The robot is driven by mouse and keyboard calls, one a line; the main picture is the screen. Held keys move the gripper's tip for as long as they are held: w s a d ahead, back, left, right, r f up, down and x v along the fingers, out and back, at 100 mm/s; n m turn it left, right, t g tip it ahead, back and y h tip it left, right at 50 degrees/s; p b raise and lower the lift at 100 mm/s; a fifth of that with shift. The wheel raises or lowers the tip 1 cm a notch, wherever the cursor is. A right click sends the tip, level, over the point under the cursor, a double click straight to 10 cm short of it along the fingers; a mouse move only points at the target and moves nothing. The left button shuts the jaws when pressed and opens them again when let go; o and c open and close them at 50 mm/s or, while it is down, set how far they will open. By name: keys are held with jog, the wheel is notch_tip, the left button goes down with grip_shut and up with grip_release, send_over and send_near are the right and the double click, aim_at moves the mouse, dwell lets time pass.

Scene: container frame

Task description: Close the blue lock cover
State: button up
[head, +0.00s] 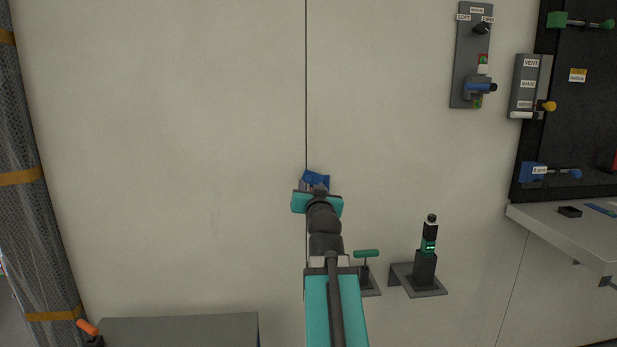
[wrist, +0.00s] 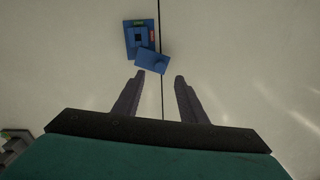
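The blue lock (wrist: 130,46) is on the pale wall, at the upper left in the wrist view. It has a dark square opening with small green and red marks beside it. The blue cover (wrist: 153,61) sits tilted at its lower right, leaving the dark opening exposed. In the head view a blue part of this assembly (head: 316,178) shows just above my gripper, and my arm hides the rest. My gripper (wrist: 160,77) is open and empty. Its left fingertip appears close to the cover's lower edge; I cannot tell whether they touch.
A wall seam runs beside the lock. Right of my arm are a green-handled lever (head: 366,254) and a black device on a bracket (head: 425,289). A switch panel (head: 468,60), a dark board and a shelf (head: 560,232) are farther right.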

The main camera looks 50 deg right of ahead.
aim_at(308, 179)
jog(key=shift+p+x, duration=1.6)
jog(key=shift+x, duration=1.65)
grip_shut()
jog(key=shift+a, duration=0.3)
jog(key=shift+d, duration=0.25)
